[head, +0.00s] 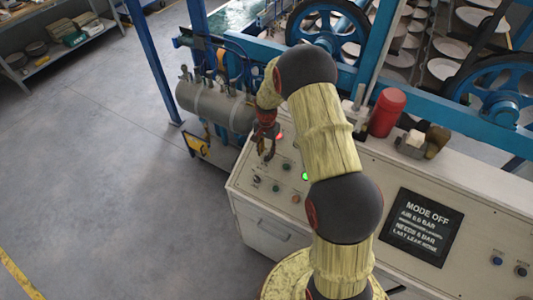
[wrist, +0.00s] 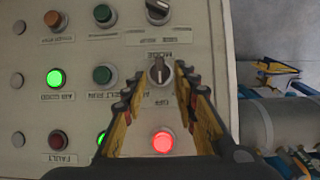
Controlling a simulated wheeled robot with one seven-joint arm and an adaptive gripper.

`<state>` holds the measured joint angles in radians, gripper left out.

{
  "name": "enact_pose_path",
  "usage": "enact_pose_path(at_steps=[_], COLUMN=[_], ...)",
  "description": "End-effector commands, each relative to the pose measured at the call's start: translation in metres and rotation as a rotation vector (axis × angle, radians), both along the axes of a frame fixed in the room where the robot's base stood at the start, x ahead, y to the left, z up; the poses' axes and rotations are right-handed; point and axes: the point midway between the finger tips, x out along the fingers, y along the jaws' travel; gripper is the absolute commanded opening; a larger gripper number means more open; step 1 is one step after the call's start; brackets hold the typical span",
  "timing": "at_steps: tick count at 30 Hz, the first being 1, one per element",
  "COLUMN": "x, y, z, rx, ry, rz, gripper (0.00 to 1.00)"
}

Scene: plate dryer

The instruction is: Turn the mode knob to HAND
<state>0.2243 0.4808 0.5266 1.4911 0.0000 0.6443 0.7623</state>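The mode knob (wrist: 160,70), dark with a light pointer line, is on the control panel in the wrist view. Labels around it appear upside down; MODE is above it in the picture and OFF below. Its pointer is roughly vertical in the picture. My gripper (wrist: 160,82) is open, one finger on each side of the knob. I cannot tell whether either finger touches it. In the head view my gripper (head: 265,147) points down at the panel's left end and hides part of it. The display (head: 421,227) reads MODE OFF, with air pressure lines below.
A second black knob (wrist: 157,12) is close by. A lit red button (wrist: 162,141) shows between the fingers' bases. A lit green lamp (wrist: 54,78) and a dark green button (wrist: 103,75) are to the left. A grey tank (head: 215,105) stands beyond the panel's end.

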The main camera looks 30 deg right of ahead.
Motion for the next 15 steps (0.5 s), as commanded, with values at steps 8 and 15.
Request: enact_pose_path(at_steps=[8,15], x=[0.001,0.000], y=[0.000,0.000], z=[-0.024,-0.026], rx=[0.000,0.000], ry=[-0.001,-0.001], rz=[0.001,0.001], gripper=[0.29,0.29])
